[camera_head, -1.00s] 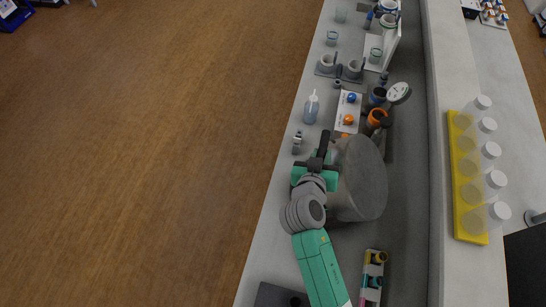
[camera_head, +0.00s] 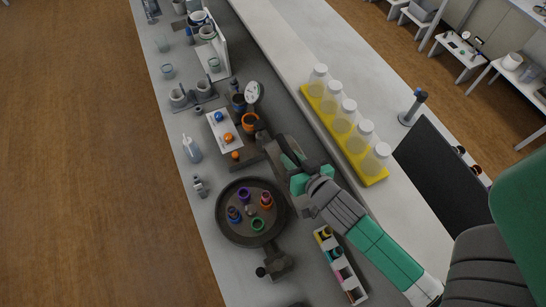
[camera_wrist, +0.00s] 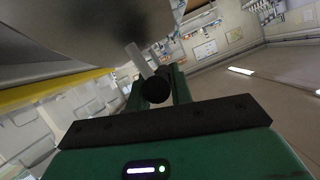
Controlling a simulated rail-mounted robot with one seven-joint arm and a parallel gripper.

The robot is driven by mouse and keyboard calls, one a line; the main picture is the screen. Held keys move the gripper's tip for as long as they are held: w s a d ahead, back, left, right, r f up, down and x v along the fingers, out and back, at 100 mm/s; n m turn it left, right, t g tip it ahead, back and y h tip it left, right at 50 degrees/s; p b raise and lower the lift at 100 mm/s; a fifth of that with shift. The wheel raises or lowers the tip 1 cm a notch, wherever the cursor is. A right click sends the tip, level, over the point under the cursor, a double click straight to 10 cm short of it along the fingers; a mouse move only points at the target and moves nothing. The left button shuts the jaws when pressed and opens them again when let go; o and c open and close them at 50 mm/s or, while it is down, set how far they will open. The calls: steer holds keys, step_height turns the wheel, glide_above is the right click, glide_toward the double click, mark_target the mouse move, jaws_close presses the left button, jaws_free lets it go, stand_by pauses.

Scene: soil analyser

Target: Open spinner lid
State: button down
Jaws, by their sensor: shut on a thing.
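The spinner bowl (camera_head: 282,222) is uncovered in the head view, a dark round dish holding several coloured tubes. My gripper (camera_head: 294,164) is up and to the right of the bowl. In the wrist view the spinner lid (camera_wrist: 95,25) is a large grey surface at the top left. A pale rod with a black knob, the lid handle (camera_wrist: 155,89), lies between my two green fingers (camera_wrist: 158,86), which are shut on it. In the head view the lid is mostly hidden around my gripper, so its exact tilt is unclear.
A yellow rack (camera_head: 345,147) of capped clear jars stands close on the ledge to the right. A small block of coloured items (camera_head: 340,268) lies below my arm. A white plate with orange and blue knobs (camera_head: 224,132), a bottle (camera_head: 191,149) and a dial gauge (camera_head: 253,92) stand at the upper left.

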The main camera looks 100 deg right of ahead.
steer(key=shift+s+f, duration=0.25)
steer(key=shift+s, duration=0.25)
steer(key=c, duration=1.5)
jaws_free()
steer(key=b+v, duration=0.1)
steer(key=v, duration=0.6)
steer(key=shift+a+b, duration=0.15)
steer(key=shift+b, duration=0.15)
steer(key=shift+a+r, duration=0.15)
steer(key=shift+a, duration=0.05)
